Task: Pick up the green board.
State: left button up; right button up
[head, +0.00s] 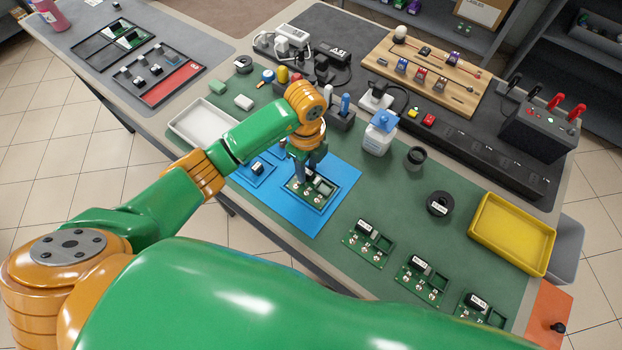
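A green board (301,195) with dark and white parts lies in a blue fixture (326,215) near the middle of the head view. My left gripper (308,172) points down right over this board, and its fingers hide part of it. I cannot tell whether the fingers touch the board or how far apart they are. More green boards lie on the green mat: one (362,246) right of the fixture, one (419,281) further right, and one (481,308) at the bottom edge. My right gripper is out of view.
A white tray (183,123) is left of my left forearm. A white-and-blue bottle (379,134), a black tape roll (439,204) and a yellow tray (511,263) stand to the right. Power strips and chargers line the back.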

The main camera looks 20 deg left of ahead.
pick_arm(q)
grip_shut()
